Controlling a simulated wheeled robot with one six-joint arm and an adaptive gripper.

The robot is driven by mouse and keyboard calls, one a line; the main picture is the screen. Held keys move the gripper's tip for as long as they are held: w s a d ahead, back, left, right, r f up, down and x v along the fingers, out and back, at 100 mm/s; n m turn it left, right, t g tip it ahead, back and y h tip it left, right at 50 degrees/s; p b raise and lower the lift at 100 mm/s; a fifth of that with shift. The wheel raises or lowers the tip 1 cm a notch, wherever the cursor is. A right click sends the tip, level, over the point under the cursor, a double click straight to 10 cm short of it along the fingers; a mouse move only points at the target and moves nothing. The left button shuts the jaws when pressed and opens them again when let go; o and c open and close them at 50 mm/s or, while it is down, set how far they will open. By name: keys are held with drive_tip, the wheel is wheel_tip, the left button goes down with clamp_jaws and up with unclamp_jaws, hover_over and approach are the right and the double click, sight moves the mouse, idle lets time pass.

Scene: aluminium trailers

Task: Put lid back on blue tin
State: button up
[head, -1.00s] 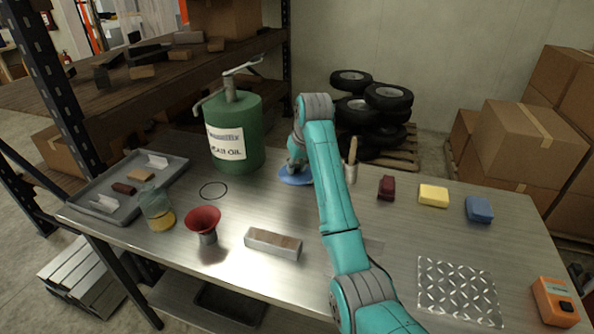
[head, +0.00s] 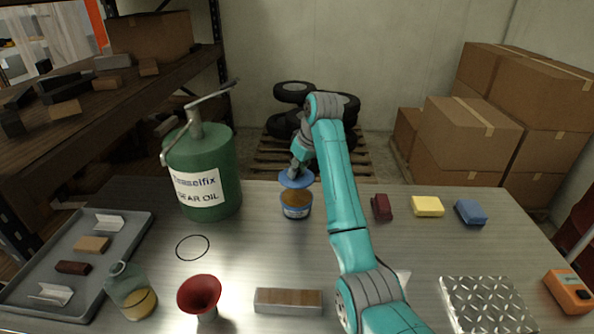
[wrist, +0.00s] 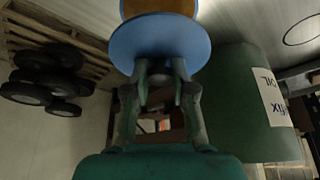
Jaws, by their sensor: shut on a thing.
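The open blue tin (head: 296,211) stands upright on the metal bench, with a brownish-yellow content showing at its top. My gripper (head: 297,172) is shut on the round blue lid (head: 296,180) and holds it above the tin's far side, with a gap showing between them. In the wrist view the lid (wrist: 160,45) is a broad blue disc at the tips of my gripper (wrist: 162,72). A bit of the tin's brownish-yellow top (wrist: 160,7) shows beyond the lid there.
A green gear oil can (head: 205,165) stands left of the tin. A black ring (head: 193,247), a red funnel (head: 200,292) and a glass jar (head: 132,290) lie nearer left. Dark red, yellow (head: 427,206) and blue blocks sit right. Bench around the tin is mostly clear.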

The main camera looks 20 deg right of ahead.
drive_tip(key=shift+f, duration=3.2)
drive_tip(key=shift+f, duration=0.15)
drive_tip(key=o, duration=1.5)
drive_tip(key=shift+r, duration=3.55)
clamp_jaws()
